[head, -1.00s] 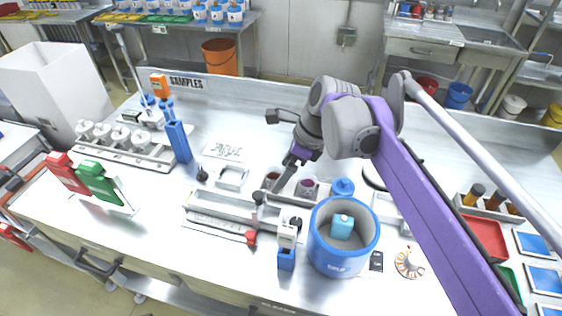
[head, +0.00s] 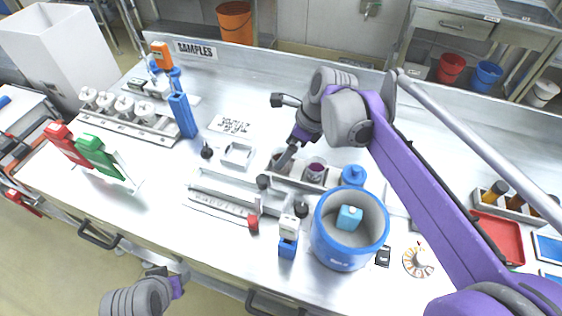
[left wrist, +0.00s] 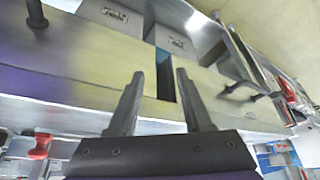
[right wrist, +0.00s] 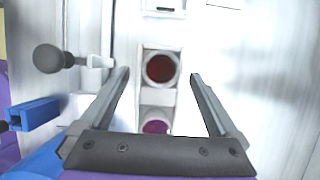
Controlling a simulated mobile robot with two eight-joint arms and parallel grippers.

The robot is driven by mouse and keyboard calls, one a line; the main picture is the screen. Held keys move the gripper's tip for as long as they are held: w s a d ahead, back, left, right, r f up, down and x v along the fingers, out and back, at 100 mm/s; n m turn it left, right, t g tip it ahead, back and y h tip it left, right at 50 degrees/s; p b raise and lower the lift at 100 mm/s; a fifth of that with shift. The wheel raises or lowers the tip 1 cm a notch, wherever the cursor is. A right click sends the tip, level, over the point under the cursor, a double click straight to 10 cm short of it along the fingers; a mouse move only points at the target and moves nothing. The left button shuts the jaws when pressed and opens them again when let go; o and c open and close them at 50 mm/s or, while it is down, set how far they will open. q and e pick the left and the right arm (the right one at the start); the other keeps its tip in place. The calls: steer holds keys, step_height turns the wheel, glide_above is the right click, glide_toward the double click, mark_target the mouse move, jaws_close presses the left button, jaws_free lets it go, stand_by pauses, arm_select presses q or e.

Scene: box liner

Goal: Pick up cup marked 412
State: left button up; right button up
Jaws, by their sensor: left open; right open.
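Two cups stand in a small pale holder (right wrist: 158,97) on the bench. One has dark red contents (right wrist: 160,69) and the other purple (right wrist: 155,124); they also show in the head view, the purple cup (head: 315,170) clear and the dark red cup (head: 279,161) partly behind my gripper. I cannot read 412 on either. My right gripper (right wrist: 160,76) is open above the holder, its fingers on either side of the dark red cup in the picture; I cannot tell if they touch it. My left gripper (left wrist: 157,78) is open and empty, low by the bench's front.
A grey knobbed lever (right wrist: 48,59) stands left of the cups in the right wrist view. A blue bin (head: 347,245) holding a light blue block, a blue bottle (head: 353,176) and a long metal tray (head: 225,190) crowd the holder.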

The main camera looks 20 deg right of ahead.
mark_target(280, 155)
steer(key=x, duration=0.3)
steer(key=shift+w+a+f, duration=0.25)
steer(key=c, duration=1.5)
steer(key=shift+r, duration=0.15)
